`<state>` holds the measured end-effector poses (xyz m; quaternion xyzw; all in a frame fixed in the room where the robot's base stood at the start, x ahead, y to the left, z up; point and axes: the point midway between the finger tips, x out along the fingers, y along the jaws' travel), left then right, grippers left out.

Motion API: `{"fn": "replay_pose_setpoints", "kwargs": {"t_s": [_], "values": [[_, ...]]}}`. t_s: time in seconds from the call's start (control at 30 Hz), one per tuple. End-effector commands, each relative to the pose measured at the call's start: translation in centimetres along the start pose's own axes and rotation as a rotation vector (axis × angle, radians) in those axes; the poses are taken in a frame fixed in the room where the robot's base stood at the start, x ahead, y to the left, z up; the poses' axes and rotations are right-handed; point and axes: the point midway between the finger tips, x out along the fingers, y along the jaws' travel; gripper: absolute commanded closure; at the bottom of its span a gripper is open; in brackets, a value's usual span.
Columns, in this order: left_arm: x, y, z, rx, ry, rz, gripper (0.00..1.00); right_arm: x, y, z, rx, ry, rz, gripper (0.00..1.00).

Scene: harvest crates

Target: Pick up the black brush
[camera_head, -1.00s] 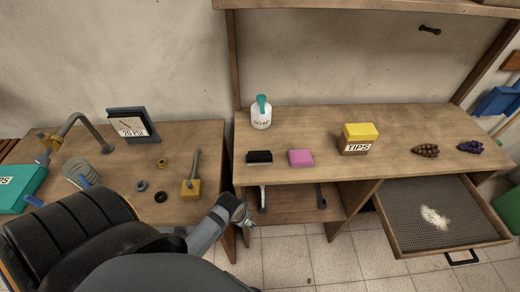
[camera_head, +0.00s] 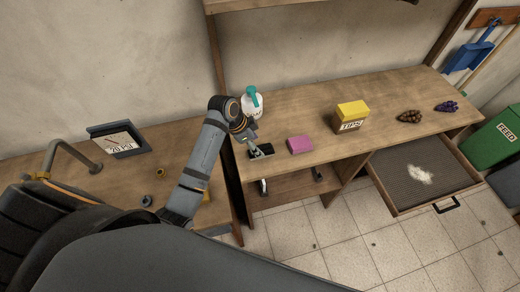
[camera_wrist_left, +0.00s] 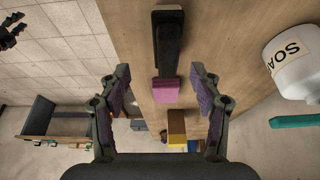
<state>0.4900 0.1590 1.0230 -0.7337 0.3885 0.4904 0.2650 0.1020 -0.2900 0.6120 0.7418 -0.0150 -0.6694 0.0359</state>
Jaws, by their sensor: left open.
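The black brush (camera_head: 262,150) lies on the wooden bench near its left front edge. In the left wrist view the brush (camera_wrist_left: 168,38) is a long dark block, beyond and between my spread fingers. My left gripper (camera_head: 250,145) is right at the brush's left end in the head view, partly covering it. In the left wrist view the left gripper (camera_wrist_left: 160,95) is open with nothing between its fingers. I cannot tell whether a finger touches the brush.
A pink sponge-like block (camera_head: 300,144) lies just right of the brush. A white soap bottle (camera_head: 252,103) stands behind the gripper. A yellow-topped TIPS box (camera_head: 351,115) is farther right. An open drawer (camera_head: 404,206) juts out at the lower right.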

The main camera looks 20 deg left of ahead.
Motion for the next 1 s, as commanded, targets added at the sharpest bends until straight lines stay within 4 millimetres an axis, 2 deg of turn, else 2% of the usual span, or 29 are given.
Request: {"fn": "replay_pose_setpoints", "kwargs": {"t_s": [0.07,0.17,0.33,0.47,0.63,0.87,1.0], "values": [[0.9,0.0,-0.1,-0.002,-0.001,0.001,0.36,-0.5,1.3,0.3,-0.007,-0.006,0.015,0.63],[1.7,-0.1,0.0,0.0,-0.002,-0.002,0.36,-0.5,1.5,0.3,-0.008,-0.006,0.017,0.63],[2.3,0.0,-0.1,-0.003,-0.002,0.0,0.36,-1.1,-1.1,-0.5,0.006,0.004,-0.014,0.63],[4.2,-0.1,-0.2,-0.003,-0.002,0.001,0.36,-2.6,-1.9,-0.7,0.011,0.007,-0.026,0.63],[6.7,-0.2,-0.1,-0.002,-0.002,-0.002,0.36,-2.8,-0.6,-0.5,0.004,0.003,-0.01,0.63],[7.0,-0.2,0.0,-0.001,-0.002,-0.004,0.36,-2.7,0.7,-0.4,-0.002,0.002,0.006,0.63],[7.0,-0.2,0.0,-0.001,-0.002,-0.004,0.53,-2.7,0.3,-0.4,0.0,0.002,0.001,0.63]]}}
